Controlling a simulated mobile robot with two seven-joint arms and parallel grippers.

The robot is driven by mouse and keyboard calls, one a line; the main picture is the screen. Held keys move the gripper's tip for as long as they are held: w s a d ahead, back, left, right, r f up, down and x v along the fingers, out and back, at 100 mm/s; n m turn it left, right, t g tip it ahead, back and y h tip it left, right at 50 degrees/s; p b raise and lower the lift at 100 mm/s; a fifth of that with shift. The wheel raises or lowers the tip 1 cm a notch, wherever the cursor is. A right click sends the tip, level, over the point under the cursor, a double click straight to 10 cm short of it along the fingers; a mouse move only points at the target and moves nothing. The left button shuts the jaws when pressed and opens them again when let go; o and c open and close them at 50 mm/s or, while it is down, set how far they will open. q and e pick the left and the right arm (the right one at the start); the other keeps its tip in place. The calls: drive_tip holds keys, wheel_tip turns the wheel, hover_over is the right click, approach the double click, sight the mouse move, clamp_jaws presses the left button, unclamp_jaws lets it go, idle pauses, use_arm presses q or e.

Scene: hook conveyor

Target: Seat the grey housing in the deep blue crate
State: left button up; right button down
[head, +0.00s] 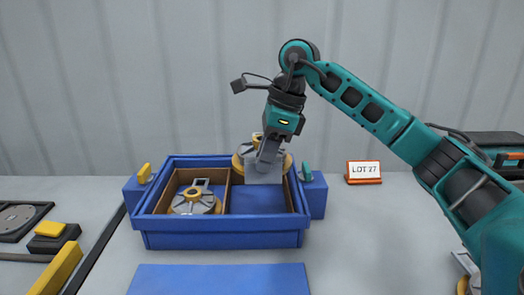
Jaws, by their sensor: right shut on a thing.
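The deep blue crate (222,240) stands open on the table, with tan dividers inside. Its left compartment holds a grey housing (184,207) with a gold ring and a raised tab. The right compartment's visible floor is bare and blue. My right gripper (268,152) points down over the crate's back right part. It is shut on another grey housing (246,151), which has a gold ring and a tan underside. The gripper partly hides this housing, and it looks to be above the rim; its exact height cannot be told. My left gripper is not in view.
Yellow (144,173) and green (306,171) latches flank the crate. A flat blue panel (220,281) lies in front. A LOT 27 sign (363,172) stands to the right. A yellow-topped block (50,229) and dark tray (18,220) lie left. The table right of the crate is mostly clear.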

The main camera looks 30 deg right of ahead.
sight(262, 176)
drive_tip(key=shift+w+a, duration=0.2)
drive_tip(key=shift+a, duration=0.05)
drive_tip(key=shift+f, duration=0.1)
drive_tip(key=shift+f+b, duration=0.75)
drive_tip(key=shift+f, duration=0.05)
drive_tip(key=shift+f+b, duration=1.35)
drive_tip(key=shift+f, duration=0.2)
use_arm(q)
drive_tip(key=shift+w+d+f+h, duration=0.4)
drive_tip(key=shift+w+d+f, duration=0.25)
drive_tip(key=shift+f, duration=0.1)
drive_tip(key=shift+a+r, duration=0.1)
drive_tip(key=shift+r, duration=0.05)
